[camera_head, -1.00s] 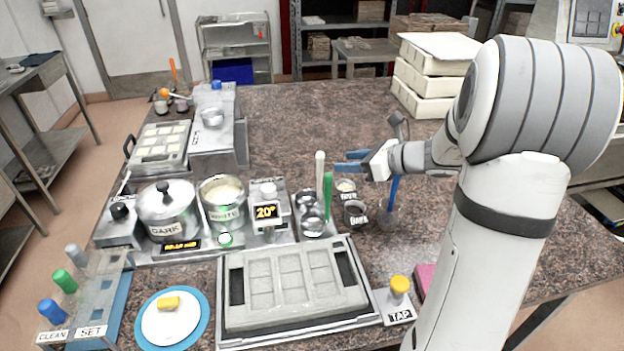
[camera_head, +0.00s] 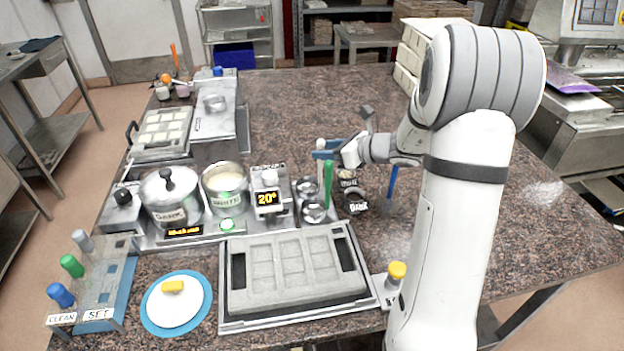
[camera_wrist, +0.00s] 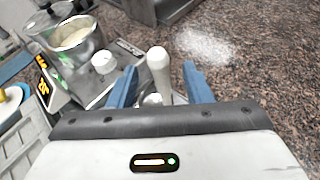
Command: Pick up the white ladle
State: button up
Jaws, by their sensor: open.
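The white ladle (camera_wrist: 160,72) stands upright; its pale handle shows in the wrist view between the two blue fingers of my gripper (camera_wrist: 160,88). The fingers are open, with space seen on both sides of the handle. In the head view my gripper (camera_head: 326,149) is at the top of the ladle's handle (camera_head: 321,165), which is partly hidden behind the blue fingers. The ladle's lower end is in the area of the small metal cups (camera_head: 312,212) and cannot be made out clearly.
A green-handled ladle (camera_head: 328,184) stands close on the right of the white one. The WHITE pot (camera_head: 226,190) and the 20° display unit (camera_head: 268,198) are to the left. A blue upright tool (camera_head: 392,182) stands to the right. The grey mould (camera_head: 292,270) lies in front.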

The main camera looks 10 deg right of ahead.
jog(key=shift+c, duration=0.3)
grip_shut()
dwell(0.3)
